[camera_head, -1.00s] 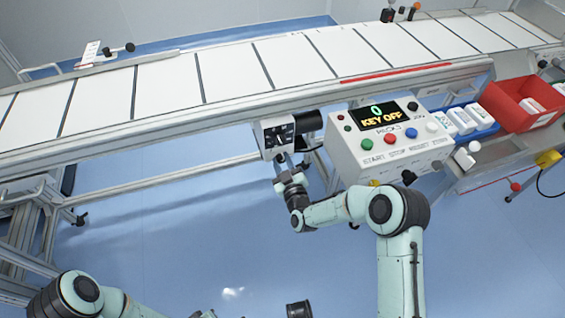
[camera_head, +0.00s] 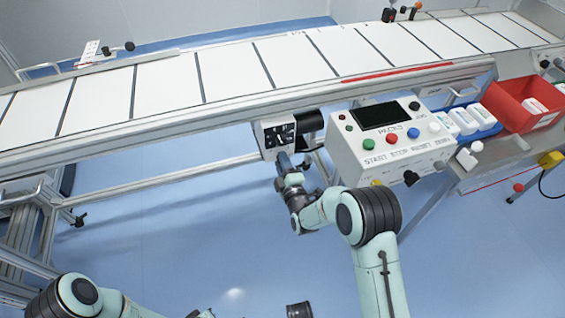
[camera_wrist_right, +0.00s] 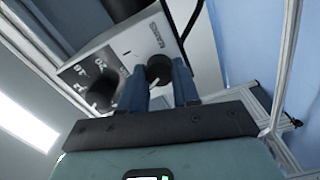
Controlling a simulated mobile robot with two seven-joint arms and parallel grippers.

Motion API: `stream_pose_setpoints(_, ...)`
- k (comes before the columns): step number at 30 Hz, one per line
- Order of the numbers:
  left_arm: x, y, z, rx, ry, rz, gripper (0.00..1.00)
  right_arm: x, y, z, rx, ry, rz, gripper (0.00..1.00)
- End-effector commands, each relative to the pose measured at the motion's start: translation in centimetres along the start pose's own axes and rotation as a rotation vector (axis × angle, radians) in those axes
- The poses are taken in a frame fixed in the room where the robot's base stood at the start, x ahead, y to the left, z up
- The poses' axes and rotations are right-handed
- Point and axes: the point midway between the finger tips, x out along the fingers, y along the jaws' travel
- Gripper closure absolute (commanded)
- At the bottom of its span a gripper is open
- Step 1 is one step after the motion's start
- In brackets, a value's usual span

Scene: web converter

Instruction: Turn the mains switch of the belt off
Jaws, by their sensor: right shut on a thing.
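The mains switch is a dark round knob (camera_wrist_right: 159,68) under the MAINS label on a grey box in the right wrist view. The same box (camera_head: 268,136) hangs below the belt's front rail in the head view. My right gripper (camera_wrist_right: 163,82) has its two blue fingers on either side of the knob, shut on it. In the head view, my right gripper (camera_head: 284,160) reaches the lower part of the box and hides the knob there.
A second dark knob (camera_wrist_right: 103,92) with a numbered scale sits beside the switch. The control panel (camera_head: 345,165), with coloured buttons and a dark display (camera_head: 380,116), stands just right of my gripper. The belt (camera_head: 230,76) runs above. Floor below is clear.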

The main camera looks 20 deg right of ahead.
Motion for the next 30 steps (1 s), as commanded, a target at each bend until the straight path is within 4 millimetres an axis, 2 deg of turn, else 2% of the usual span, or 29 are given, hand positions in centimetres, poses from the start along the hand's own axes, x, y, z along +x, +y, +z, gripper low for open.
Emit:
stream_pose_setpoints(12,-0.41,0.15,0.60,0.002,-0.018,0.001,1.00,-0.03,-0.10,0.03,-0.230,-0.001,-0.002,1.00)
stream_pose_setpoints(30,-0.47,0.17,0.71,0.002,-0.021,0.001,1.00,-0.03,-0.14,0.07,-0.278,-0.001,-0.002,1.00)
